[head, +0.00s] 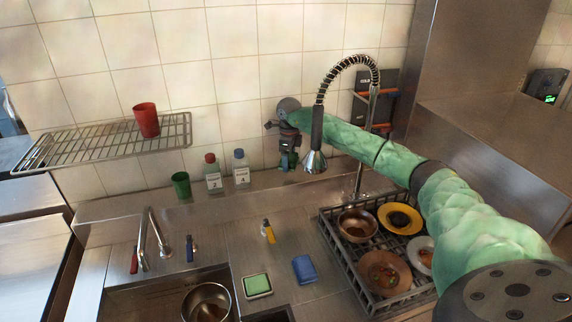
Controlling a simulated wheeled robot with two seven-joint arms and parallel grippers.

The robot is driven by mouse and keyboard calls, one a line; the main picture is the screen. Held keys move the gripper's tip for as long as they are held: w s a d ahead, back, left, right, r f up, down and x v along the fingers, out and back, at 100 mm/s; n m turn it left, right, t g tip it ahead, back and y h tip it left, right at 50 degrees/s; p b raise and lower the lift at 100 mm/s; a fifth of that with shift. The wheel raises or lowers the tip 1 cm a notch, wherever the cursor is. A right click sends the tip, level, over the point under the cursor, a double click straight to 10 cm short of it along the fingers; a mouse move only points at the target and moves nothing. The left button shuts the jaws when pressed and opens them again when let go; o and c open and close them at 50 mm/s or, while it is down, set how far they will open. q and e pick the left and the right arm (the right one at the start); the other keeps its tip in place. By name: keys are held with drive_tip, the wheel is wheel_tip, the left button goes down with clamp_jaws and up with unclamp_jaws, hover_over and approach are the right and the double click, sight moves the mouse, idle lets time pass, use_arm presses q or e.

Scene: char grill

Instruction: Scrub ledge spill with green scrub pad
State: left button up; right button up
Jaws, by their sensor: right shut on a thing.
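A green square pad with a pale edge (258,285) lies flat on the steel counter, left of a blue sponge (304,269). My right arm reaches across the counter to the back ledge (332,177). My right gripper (289,163) points down at the ledge by the tiled wall, right of two bottles. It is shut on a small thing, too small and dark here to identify. I cannot make out a spill on the ledge; the gripper may cover it. My left gripper is not in view.
A spring-hose faucet (315,161) hangs just right of my gripper. A red-capped bottle (213,176), a blue-capped bottle (241,170) and a green cup (181,185) stand left. A dish rack (340,257) with plates lies under my forearm. A wire shelf (75,150) holds a red cup (146,120).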

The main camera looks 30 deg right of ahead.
drive_tip(key=shift+r, duration=1.35)
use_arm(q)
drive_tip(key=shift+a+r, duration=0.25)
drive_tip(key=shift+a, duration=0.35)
use_arm(e)
drive_tip(key=shift+s+f, duration=0.1)
